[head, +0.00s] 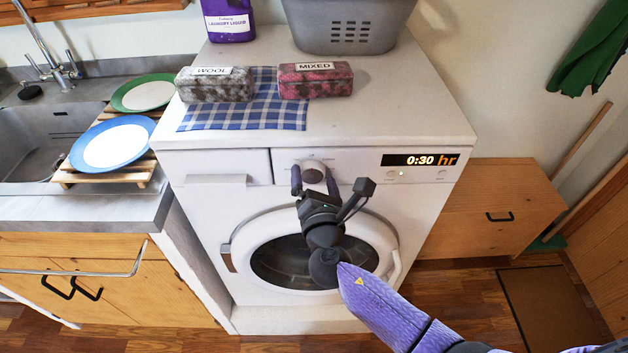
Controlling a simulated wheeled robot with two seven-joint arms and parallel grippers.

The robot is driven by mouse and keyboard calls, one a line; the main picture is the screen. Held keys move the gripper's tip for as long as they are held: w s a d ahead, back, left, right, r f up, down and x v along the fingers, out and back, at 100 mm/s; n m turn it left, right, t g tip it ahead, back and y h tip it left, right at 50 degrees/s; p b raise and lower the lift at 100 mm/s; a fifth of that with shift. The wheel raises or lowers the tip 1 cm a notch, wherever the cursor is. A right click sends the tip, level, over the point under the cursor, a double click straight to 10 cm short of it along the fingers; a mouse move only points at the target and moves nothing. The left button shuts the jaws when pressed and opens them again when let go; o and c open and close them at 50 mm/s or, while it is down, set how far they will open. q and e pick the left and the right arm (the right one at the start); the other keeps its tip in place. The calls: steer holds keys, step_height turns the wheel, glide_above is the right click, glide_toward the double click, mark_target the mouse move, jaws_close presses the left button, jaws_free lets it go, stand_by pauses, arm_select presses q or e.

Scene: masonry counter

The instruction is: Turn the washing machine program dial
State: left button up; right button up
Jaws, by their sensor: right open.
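The washing machine (230,220) is white and stands in the middle of the head view. Its program dial (313,173) is a round knob on the upper front panel. A lit display (419,160) right of the dial reads 0:30 hr. My right gripper (315,178) is in front of the panel, open, with its fingers on either side of the dial. I cannot tell whether the fingers touch the knob. The gripper and arm cover part of the round door (270,262). My left gripper is not in view.
Left is a sink counter with a plate rack (75,176). A wooden cabinet (490,200) stands right.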

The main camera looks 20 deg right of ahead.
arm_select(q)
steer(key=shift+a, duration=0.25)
arm_select(e)
steer(key=shift+w, duration=0.1)
steer(key=c, duration=1.2)
steer(key=shift+o, duration=0.2)
steer(key=shift+f+m+b, duration=0.2)
steer(key=shift+m+b, duration=0.8)
steer(key=m+b, duration=0.2)
steer(key=m, duration=0.1)
steer(key=shift+f+t+b, duration=0.1)
steer(key=shift+t+b, duration=0.2)
steer(key=shift+b, duration=0.1)
steer(key=shift+m+b, duration=0.55)
steer(key=shift+m, duration=0.35)
steer(key=shift+m+b, duration=0.4)
steer(key=shift+m, duration=0.2)
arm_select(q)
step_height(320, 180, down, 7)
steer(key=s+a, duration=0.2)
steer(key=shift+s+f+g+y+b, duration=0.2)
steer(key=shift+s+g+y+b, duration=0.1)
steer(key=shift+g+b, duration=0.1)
arm_select(e)
steer(key=shift+m, duration=0.7)
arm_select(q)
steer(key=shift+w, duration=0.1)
